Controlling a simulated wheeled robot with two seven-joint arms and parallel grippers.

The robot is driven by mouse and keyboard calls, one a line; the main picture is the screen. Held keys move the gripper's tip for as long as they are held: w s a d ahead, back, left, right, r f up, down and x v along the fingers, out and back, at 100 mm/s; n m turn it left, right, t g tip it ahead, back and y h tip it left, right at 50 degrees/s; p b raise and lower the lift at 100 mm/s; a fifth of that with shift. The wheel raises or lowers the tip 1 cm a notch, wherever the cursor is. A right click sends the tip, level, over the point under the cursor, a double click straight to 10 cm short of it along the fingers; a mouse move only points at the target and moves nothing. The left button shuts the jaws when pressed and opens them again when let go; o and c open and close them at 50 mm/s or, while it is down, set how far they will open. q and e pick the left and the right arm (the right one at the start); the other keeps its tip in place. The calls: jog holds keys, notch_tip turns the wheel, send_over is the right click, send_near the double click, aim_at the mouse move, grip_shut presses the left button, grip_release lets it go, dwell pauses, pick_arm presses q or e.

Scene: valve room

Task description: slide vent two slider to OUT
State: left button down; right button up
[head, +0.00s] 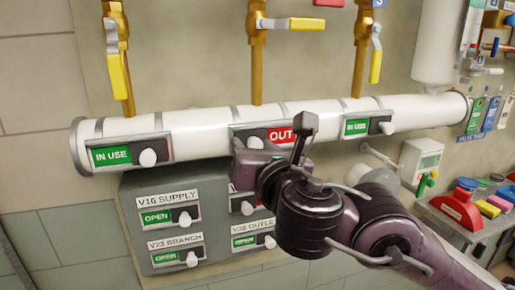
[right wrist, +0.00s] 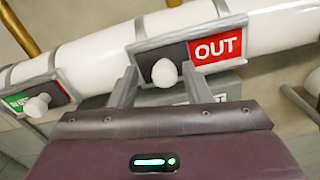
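The vent two slider is the middle plate (head: 262,132) on the white pipe in the head view. Its red OUT field shows at the right end, partly hidden by my right gripper. In the right wrist view its white knob (right wrist: 164,73) sits on the dark left part of the plate, with the red OUT label (right wrist: 215,47) uncovered beside it. My right gripper (right wrist: 160,80) is open, with one finger on each side of the knob. A small gap shows between the knob and each finger. My left gripper is not in view.
The left slider (head: 122,152) and right slider (head: 367,125) on the pipe (head: 200,130) both read IN USE. Below is a grey panel (head: 135,215) with several OPEN sliders. Brass pipes with yellow levers (head: 119,76) rise above. A bench with coloured items (head: 460,205) stands at right.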

jog(key=p+v, duration=0.2)
jog(key=v, duration=0.5)
jog(key=shift+s, duration=0.35)
jog(key=shift+d, duration=0.1)
